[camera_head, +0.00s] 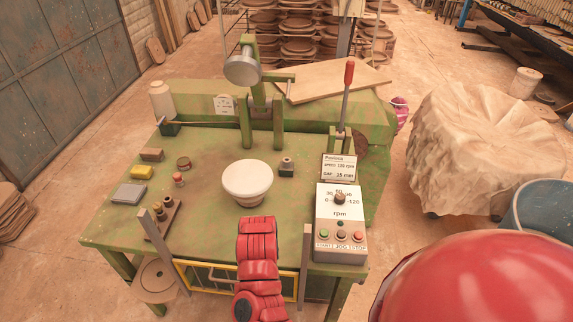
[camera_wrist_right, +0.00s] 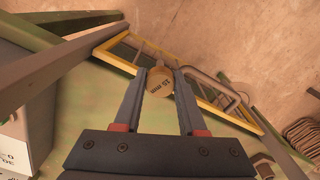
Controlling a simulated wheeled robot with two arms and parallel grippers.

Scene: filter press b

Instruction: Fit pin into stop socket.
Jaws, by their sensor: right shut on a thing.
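In the right wrist view my right gripper (camera_wrist_right: 163,84) is shut on a pin (camera_wrist_right: 159,82); its round, tan end face carries an upside-down mm label whose number I cannot read surely. The pin's shaft is mostly hidden. Behind it is the yellow-framed guard (camera_wrist_right: 208,95) at the table's front edge. In the head view a red arm of mine comes in from the bottom centre over this guard (camera_head: 207,285); its gripper is hidden. I cannot make out the stop socket. A brown rack with dark pegs (camera_head: 165,216) stands at the table's front left. My left gripper is not seen.
A white bowl (camera_head: 247,181) stands mid-table. Upright grey posts (camera_head: 306,262) flank the guard. The control box (camera_head: 341,215) is at the right, with a placard (camera_head: 339,168) behind it reading GAP 35 mm. Small blocks, a yellow sponge (camera_head: 141,172) and pots lie left.

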